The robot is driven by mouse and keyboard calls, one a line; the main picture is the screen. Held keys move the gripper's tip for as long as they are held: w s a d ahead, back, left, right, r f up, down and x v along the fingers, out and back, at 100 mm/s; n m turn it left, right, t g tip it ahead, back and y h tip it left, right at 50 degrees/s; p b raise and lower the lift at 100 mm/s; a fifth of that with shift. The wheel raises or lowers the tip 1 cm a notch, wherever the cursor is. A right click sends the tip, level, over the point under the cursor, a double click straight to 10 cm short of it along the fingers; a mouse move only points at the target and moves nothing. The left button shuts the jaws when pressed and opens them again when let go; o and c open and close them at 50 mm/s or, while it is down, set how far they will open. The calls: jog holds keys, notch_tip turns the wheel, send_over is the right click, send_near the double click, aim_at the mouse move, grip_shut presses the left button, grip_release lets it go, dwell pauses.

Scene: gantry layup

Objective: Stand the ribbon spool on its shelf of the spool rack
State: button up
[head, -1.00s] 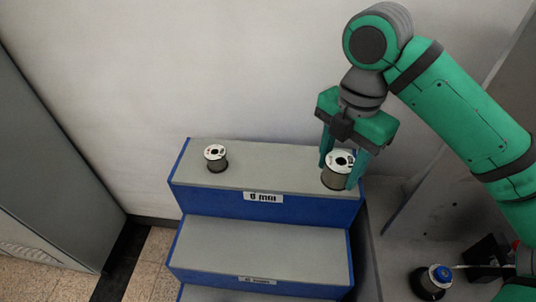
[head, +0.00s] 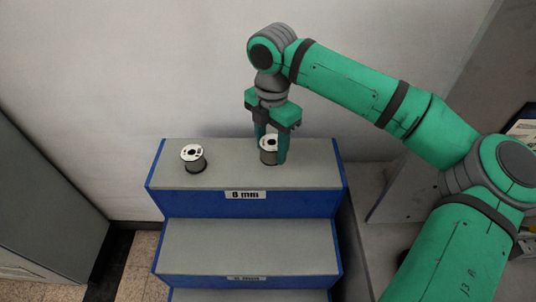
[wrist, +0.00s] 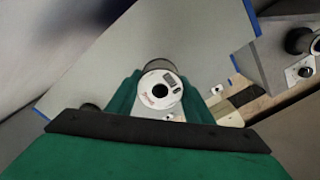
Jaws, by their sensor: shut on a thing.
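My gripper (head: 269,155) is shut on a ribbon spool (head: 267,151), which has a white top face and a dark centre hole. The spool is upright over the right half of the top shelf of the blue and grey spool rack (head: 240,205). I cannot tell whether its base touches the shelf. In the wrist view the held spool (wrist: 158,90) sits between the green fingers, its label face towards the camera. The top shelf's front label (head: 245,195) appears to read "8 mm".
Another spool (head: 193,158) stands on the left part of the top shelf, apart from the held one. The lower shelf (head: 240,246) looks bare. A wall (head: 120,80) rises behind the rack. The wrist view also shows a dark spool (wrist: 299,40) at the right.

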aim_at(267, 139)
jog(key=shift+w+a+f, duration=0.2)
jog(key=shift+w+f, duration=0.05)
jog(key=shift+f, duration=0.05)
jog(key=shift+w+a+f, duration=0.1)
jog(key=shift+a+f, duration=0.05)
jog(key=shift+f, duration=0.8)
jog(key=shift+w+a+f, duration=0.1)
jog(key=shift+f, duration=0.85)
jog(key=shift+f, duration=0.1)
jog(key=o, duration=1.4)
jog(key=shift+c, duration=0.2)
notch_tip(267, 139, up, 11)
jog(key=shift+f, duration=0.1)
jog(key=shift+r, duration=0.7)
